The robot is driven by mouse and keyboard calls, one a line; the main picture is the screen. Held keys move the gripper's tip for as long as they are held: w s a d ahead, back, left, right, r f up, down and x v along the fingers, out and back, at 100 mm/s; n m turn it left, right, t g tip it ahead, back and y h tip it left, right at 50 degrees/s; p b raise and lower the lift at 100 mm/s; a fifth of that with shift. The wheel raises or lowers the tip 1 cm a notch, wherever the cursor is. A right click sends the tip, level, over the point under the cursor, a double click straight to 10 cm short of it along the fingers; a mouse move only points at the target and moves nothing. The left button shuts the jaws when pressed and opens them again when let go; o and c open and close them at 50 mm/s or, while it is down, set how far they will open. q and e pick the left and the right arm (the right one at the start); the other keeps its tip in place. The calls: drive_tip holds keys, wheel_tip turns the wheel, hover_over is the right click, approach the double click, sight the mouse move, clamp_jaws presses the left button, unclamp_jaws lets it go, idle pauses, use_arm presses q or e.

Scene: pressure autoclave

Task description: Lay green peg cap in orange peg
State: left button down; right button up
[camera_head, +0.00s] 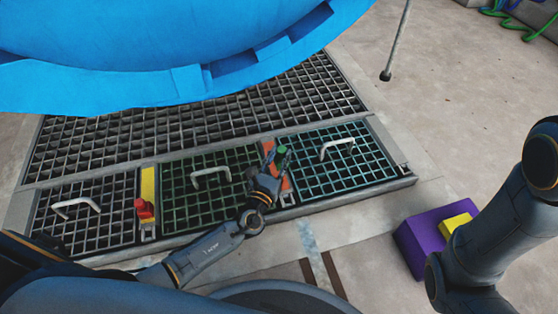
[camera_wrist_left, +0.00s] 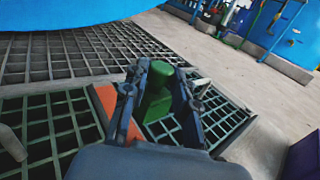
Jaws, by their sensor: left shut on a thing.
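The green peg cap (camera_head: 281,153) is between the fingers of my left gripper (camera_head: 275,157), which is shut on it. In the left wrist view the green peg cap (camera_wrist_left: 157,98) stands between the two dark fingers of the left gripper (camera_wrist_left: 153,85). The orange peg strip (camera_head: 287,184) lies between the green grating and the teal grating, beside and partly behind the gripper. It also shows in the left wrist view (camera_wrist_left: 104,103), left of the fingers. I cannot tell whether the cap touches it. My right arm is at the right edge; its gripper is out of view.
A red peg cap (camera_head: 143,209) sits on a yellow strip (camera_head: 148,184) at left. Gratings with white handles (camera_head: 337,148) surround the gripper. A large blue vessel (camera_head: 180,50) overhangs at the back. A purple box (camera_head: 412,244) with a yellow top piece stands at right.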

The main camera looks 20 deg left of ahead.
sight(279, 169)
use_arm(q)
drive_tip(key=shift+s+r, duration=0.1)
wheel_tip(279, 169, down, 6)
drive_tip(key=b, duration=0.5)
drive_tip(key=shift+b, duration=0.3)
drive_tip(key=shift+f+b, duration=1.9)
drive_tip(key=shift+b, duration=0.1)
idle(1.3)
drive_tip(key=c, duration=1)
unclamp_jaws()
drive_tip(key=shift+s+a, duration=0.15)
drive_tip(key=shift+s, duration=3.6)
